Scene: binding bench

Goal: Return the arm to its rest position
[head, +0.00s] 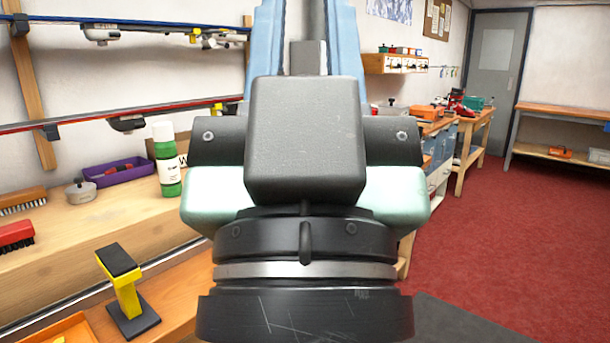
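My own arm fills the middle of the head view, with dark and pale green links close to the camera. My gripper does not show in this view, so its fingers and anything in them are hidden. The task names no other object.
A wooden bench (130,225) at left holds a green bottle (168,165), a purple tray (118,172), a lidded pot (80,191) and brushes (22,202). A yellow-and-black stand (126,290) is nearer. Red floor (510,235) at right is open, with another bench (570,115) behind.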

